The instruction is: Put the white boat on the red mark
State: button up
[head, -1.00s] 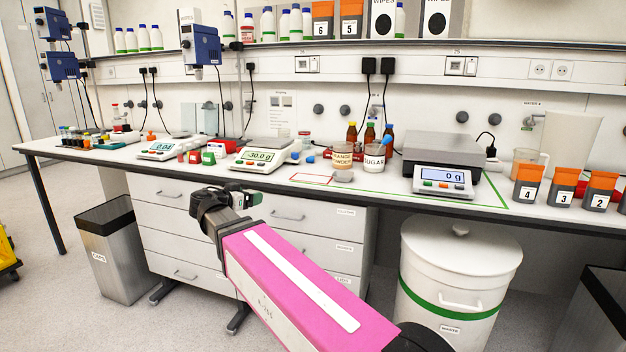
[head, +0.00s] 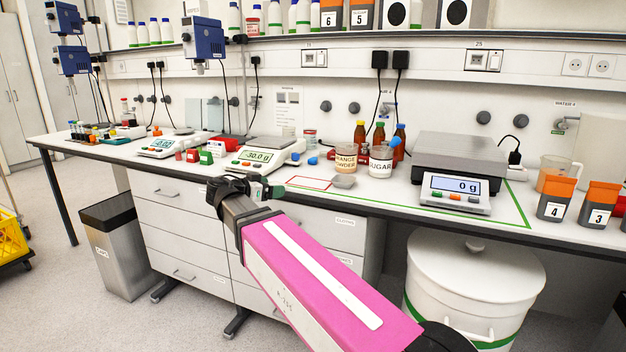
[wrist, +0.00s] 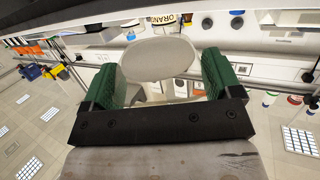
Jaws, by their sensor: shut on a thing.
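My gripper (head: 266,190) is at the front edge of the bench, to the left of the red mark (head: 309,183), a red outlined rectangle on the white top. In the wrist view, the green finger pads of my gripper (wrist: 160,75) are shut on the white boat (wrist: 160,60), a pale, shallow oval piece between them. In the head view I cannot make out the boat at the gripper; the fingers largely hide it. No object shows inside the red mark.
Right of the mark lie a small grey dish (head: 344,181), the mango powder jar (head: 346,158) and the sugar jar (head: 380,162). A balance (head: 262,155) stands behind my gripper. A large scale (head: 455,185) reading 0 g stands to the right, inside a green outline.

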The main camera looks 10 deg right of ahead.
aim_at(308, 183)
jog(key=r+x, duration=0.1)
jog(key=x, duration=0.4)
jog(key=r+x, duration=0.1)
jog(key=x, duration=0.4)
jog(key=r+x, duration=0.1)
jog(key=x, duration=0.5)
jog(key=shift+w+d, duration=0.25)
jog(key=shift+w, duration=0.05)
jog(key=shift+f, duration=0.35)
jog(key=o, duration=0.7)
jog(key=shift+o, duration=0.2)
jog(key=v, duration=1.2)
jog(key=shift+s+r, duration=0.1)
